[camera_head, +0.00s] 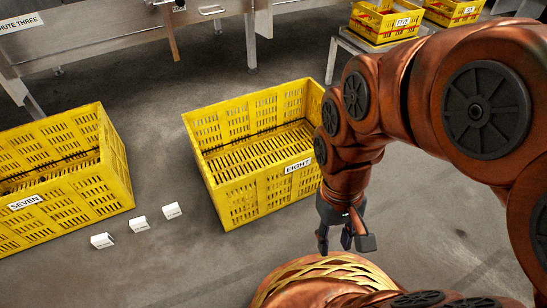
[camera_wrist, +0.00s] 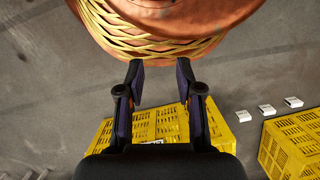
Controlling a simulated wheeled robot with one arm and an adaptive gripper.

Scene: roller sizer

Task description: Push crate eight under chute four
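Crate eight (camera_head: 243,205) is an empty yellow slatted crate on the floor in the middle of the head view, with its EIGHT label on the near wall. It also shows behind my fingers in the wrist view (camera_wrist: 172,122), partly hidden by my gripper. My gripper (camera_head: 342,243) hangs fingers down, just right of and in front of the crate's near right corner. Its fingers stand apart with nothing between them, as the wrist view (camera_wrist: 160,78) shows. I cannot tell if it touches the crate. No sign for chute four is readable; a CHUTE THREE sign (camera_head: 20,23) is at upper left.
Yellow crate seven (camera_head: 115,180) stands at left. Three small white blocks (camera_head: 140,224) lie between the crates. A grey metal frame (camera_head: 115,40) with legs stands behind. Crate five (camera_head: 362,24) and another crate (camera_head: 450,12) sit on a stand at upper right. Floor behind crate eight is clear.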

